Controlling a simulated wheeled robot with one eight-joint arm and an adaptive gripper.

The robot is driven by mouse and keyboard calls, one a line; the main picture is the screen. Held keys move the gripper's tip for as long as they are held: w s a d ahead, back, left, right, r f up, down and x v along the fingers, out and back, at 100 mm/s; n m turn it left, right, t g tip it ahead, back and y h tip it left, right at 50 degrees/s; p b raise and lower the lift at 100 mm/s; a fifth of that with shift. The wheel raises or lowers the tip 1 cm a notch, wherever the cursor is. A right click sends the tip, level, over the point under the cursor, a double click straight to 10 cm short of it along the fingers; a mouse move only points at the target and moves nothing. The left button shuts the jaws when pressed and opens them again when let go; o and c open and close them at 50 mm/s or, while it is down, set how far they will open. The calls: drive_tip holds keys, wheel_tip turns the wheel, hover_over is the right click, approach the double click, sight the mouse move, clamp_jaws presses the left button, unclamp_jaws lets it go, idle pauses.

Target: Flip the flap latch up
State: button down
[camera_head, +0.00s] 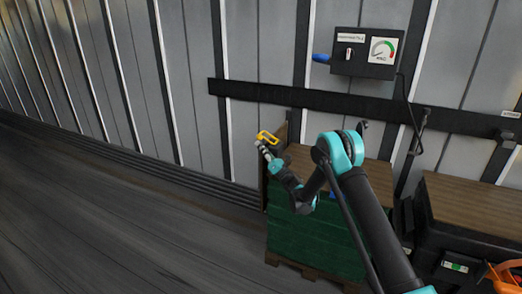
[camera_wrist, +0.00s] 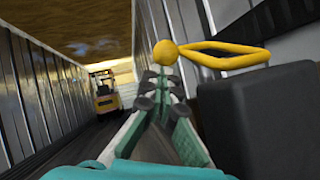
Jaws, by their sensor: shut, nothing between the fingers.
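A yellow loop handle with a round ball end, which looks like the flap latch (camera_head: 267,135), is near the wall by the brown panel's edge. In the wrist view the latch (camera_wrist: 224,64) shows large, its ball at the left and its loop reaching right. My gripper (camera_head: 261,146) is beside it, just below in the head view. In the wrist view my gripper (camera_wrist: 163,80) points at the ball, fingers together with nothing between them. The fingertips are close to the ball; I cannot tell whether they touch. The latch's mount is not clear.
A dark block (camera_wrist: 262,115) fills the right of the wrist view. A green crate stack (camera_head: 312,238) stands below my arm. A black gauge box (camera_head: 368,54) and a dark rail (camera_head: 275,94) are on the wall. A forklift (camera_wrist: 105,93) is far off. Open floor lies left.

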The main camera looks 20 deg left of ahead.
drive_tip(key=shift+d+r+m+t+y, duration=0.15)
drive_tip(key=shift+r+m+t+y, duration=0.15)
drive_tip(key=shift+r, duration=0.35)
drive_tip(key=shift+d+r+m+t+y, duration=0.1)
drive_tip(key=shift+r+m+t, duration=0.1)
drive_tip(key=shift+r+t, duration=0.3)
drive_tip(key=shift+d+r, duration=0.15)
drive_tip(key=shift+r, duration=0.25)
idle(1.0)
